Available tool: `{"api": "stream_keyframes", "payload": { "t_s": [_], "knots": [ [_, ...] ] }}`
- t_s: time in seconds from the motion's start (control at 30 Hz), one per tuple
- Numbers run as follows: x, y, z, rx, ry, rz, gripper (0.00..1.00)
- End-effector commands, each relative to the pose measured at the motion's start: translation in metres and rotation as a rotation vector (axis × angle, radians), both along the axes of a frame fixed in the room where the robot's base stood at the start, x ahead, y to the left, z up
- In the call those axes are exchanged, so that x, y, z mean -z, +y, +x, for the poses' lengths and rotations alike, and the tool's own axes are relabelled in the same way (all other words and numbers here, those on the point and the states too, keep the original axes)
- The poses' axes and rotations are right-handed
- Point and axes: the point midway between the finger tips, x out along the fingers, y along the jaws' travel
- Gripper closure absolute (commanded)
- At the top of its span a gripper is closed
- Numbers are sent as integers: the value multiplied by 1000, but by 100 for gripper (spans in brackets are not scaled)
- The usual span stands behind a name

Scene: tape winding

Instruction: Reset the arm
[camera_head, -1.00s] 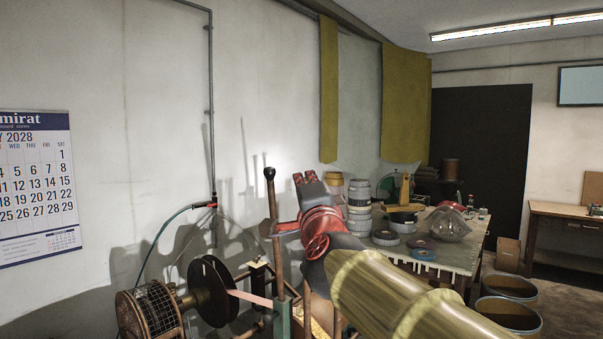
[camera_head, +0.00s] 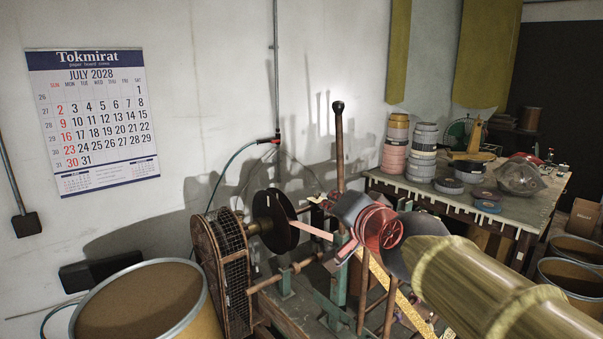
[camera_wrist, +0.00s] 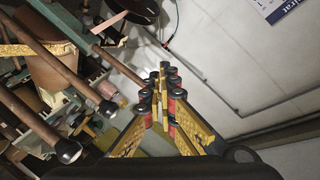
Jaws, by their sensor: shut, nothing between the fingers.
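My gripper (camera_wrist: 164,78) shows in the wrist view with its yellow and black fingers together and nothing between them. The fingers point away over the machine, towards the pale wall. In the head view my arm reaches in from the lower right in a yellowish sleeve, and its red wrist part is in front of the winding machine. My fingertips are hard to make out there. The winding machine has a dark disc (camera_head: 274,221) with pink tape (camera_head: 312,230) running off to the right. A wire-caged wheel (camera_head: 223,262) is at its left.
An upright rod with a round knob (camera_head: 339,142) rises behind my wrist. A workbench (camera_head: 448,202) with stacked tape rolls (camera_head: 396,146) stands at the back right. A large drum (camera_head: 145,300) is at the lower left. A calendar (camera_head: 95,120) hangs on the wall.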

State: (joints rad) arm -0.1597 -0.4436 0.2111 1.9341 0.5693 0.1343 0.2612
Motion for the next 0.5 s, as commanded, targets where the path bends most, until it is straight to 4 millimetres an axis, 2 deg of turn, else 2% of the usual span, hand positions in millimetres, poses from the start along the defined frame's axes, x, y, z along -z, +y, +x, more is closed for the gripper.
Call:
{"api": "stream_keyframes", "payload": {
  "t_s": [0.03,0.1,0.2,0.27,0.4,0.5],
  "knots": [
    [27,2,-17,-47,61,-79,100],
    [68,3,-44,-116,155,-194,100],
    [122,-4,-87,-204,283,-344,100],
    [152,-13,-116,-252,358,-426,100],
    [213,-42,-185,-344,530,-597,100],
    [246,-66,-233,-384,637,-691,100]
  ]
}}
